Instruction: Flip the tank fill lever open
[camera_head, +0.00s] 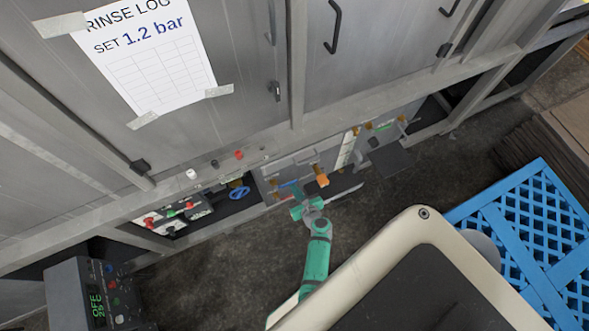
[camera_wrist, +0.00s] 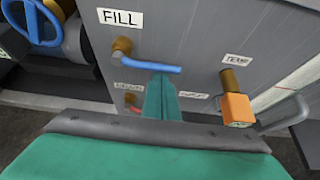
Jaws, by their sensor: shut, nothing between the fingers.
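The tank fill lever (camera_wrist: 155,65) is a blue handle on a brass pivot, just below the FILL label (camera_wrist: 120,17) in the wrist view. It points right from the pivot, roughly level, with a slight downward slope. My gripper (camera_wrist: 162,82) is shut and empty, its teal fingers overlapping the space just below the lever's outer half. I cannot tell whether the fingertips touch the lever. In the head view my gripper (camera_head: 298,203) is at the low grey panel, and the lever is small and hard to make out there.
An orange-handled TEMP valve (camera_wrist: 238,106) juts out to the right of the lever. A red handle (camera_wrist: 133,107) is below it, partly hidden by my gripper. A blue handwheel (camera_wrist: 40,20) is at the upper left. A blue slatted pallet (camera_head: 530,245) lies at the right.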

